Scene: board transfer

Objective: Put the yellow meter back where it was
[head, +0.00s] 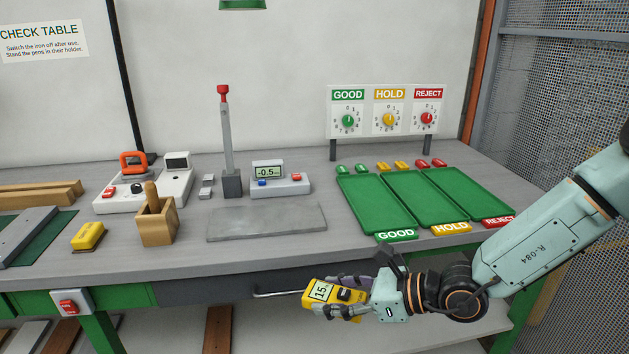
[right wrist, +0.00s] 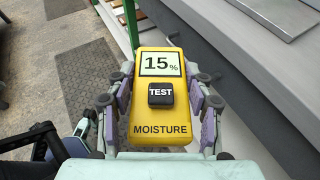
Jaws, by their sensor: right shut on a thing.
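The yellow meter (head: 322,293) is held in my right gripper (head: 345,297), in front of the table's front edge in the head view. In the right wrist view the meter (right wrist: 160,110) lies between the two fingers, which press on its sides. Its display reads 15%, with a black TEST button and the word MOISTURE below. My right gripper is shut on it. My left gripper does not show in the head view.
A yellow object (head: 88,236) lies at the table's left beside a wooden holder (head: 157,222). A grey plate (head: 267,223) lies at the front middle. Green trays (head: 376,206) marked GOOD, HOLD and REJECT stand at right. A drawer handle (head: 275,294) is near the meter.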

